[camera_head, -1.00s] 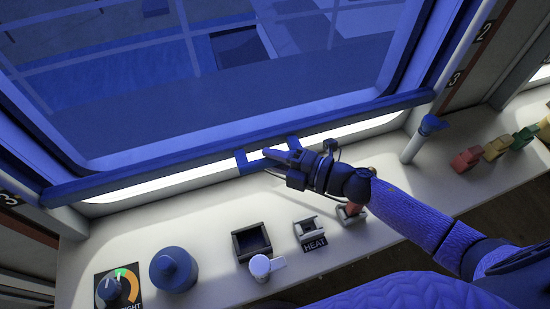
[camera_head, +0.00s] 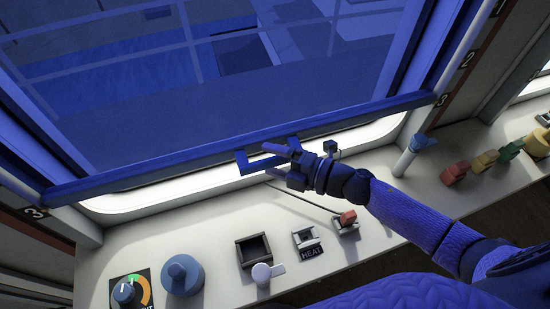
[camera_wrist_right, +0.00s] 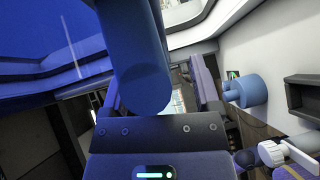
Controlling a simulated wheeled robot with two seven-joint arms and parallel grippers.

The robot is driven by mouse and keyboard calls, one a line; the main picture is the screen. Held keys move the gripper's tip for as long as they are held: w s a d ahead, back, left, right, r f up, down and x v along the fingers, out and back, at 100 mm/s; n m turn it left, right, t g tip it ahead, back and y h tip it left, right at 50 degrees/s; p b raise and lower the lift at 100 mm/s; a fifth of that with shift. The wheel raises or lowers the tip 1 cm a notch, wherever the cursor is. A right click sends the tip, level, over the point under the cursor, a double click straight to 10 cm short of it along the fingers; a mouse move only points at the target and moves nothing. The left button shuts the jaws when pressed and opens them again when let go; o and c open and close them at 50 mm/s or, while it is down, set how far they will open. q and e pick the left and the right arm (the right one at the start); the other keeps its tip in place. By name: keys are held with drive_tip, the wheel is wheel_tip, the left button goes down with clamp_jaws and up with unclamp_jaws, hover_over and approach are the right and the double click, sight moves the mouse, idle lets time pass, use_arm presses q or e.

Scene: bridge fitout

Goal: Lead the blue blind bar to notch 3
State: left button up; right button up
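The blue blind bar (camera_head: 150,172) runs across the bottom of the blue blind, at a slant in the head view. Its right end is beside the right-hand number 3 (camera_head: 442,101). Its left end is a little above the left-hand 3 (camera_head: 36,213). A blue bracket handle (camera_head: 242,163) sticks out from the bar's middle. My right gripper (camera_head: 270,160) is at this handle with its fingers apart, one above and one below the handle's front rail; contact is unclear. The wrist view shows a large blue rounded part (camera_wrist_right: 142,65) close up. My left gripper is out of view.
The white console below holds a dial (camera_head: 125,292), a blue knob (camera_head: 183,274), a dark square recess (camera_head: 254,250), a HEAT switch (camera_head: 307,240) and a red-topped switch (camera_head: 347,219). A blue-topped post (camera_head: 408,158) and several coloured levers (camera_head: 485,160) stand at the right.

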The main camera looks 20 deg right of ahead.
drive_tip(key=shift+s+d, duration=0.2)
drive_tip(key=p+v, duration=0.1)
drive_tip(key=v, duration=0.5)
drive_tip(key=shift+s+d+r, duration=0.1)
drive_tip(key=shift+d, duration=0.1)
